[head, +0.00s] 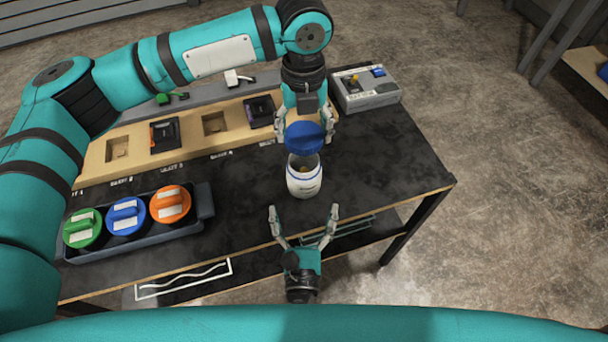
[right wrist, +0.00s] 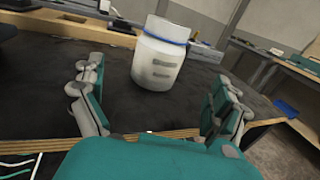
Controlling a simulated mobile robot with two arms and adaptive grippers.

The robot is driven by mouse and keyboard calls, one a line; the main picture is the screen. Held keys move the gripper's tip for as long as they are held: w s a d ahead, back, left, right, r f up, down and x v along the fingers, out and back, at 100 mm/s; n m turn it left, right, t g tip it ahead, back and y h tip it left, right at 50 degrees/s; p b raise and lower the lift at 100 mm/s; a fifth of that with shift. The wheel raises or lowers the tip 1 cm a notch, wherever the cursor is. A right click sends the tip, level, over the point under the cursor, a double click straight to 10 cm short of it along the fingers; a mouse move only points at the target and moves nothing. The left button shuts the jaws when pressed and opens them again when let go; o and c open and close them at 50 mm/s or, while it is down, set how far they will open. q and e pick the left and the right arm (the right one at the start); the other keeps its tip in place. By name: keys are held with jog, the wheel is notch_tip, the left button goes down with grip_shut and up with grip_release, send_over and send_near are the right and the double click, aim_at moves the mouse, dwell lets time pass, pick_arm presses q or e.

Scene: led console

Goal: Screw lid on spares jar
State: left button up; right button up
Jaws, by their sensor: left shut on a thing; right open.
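The spares jar (head: 304,180) is white with a blue ring near its open mouth. It stands upright on the dark table, and something yellowish shows inside. It also shows in the right wrist view (right wrist: 160,55). The blue lid (head: 304,138) is tilted above and just behind the jar's mouth, and looks apart from it. My left gripper (head: 306,125) is shut on the blue lid. My right gripper (head: 304,214) is open and empty at the table's front edge, in front of the jar, with its fingers pointing towards it. In the right wrist view the jar stands beyond the open fingers (right wrist: 155,115).
A dark tray (head: 210,214) at the left holds green, blue and orange round-lidded items. A wooden board (head: 190,128) with sockets and dark modules runs along the back. A grey control box (head: 365,90) stands at the back right. The table's right part (head: 395,165) is clear.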

aim_at(304, 187)
jog(key=w, duration=0.9)
jog(key=shift+w, duration=0.3)
jog(key=c, duration=1.8)
pick_arm(q)
jog(key=shift+f, duration=2.5)
pick_arm(e)
jog(key=shift+o, duration=0.2)
pick_arm(q)
jog(key=shift+s+f, duration=0.1)
jog(key=shift+f, duration=0.8)
jog(key=shift+f, duration=0.6)
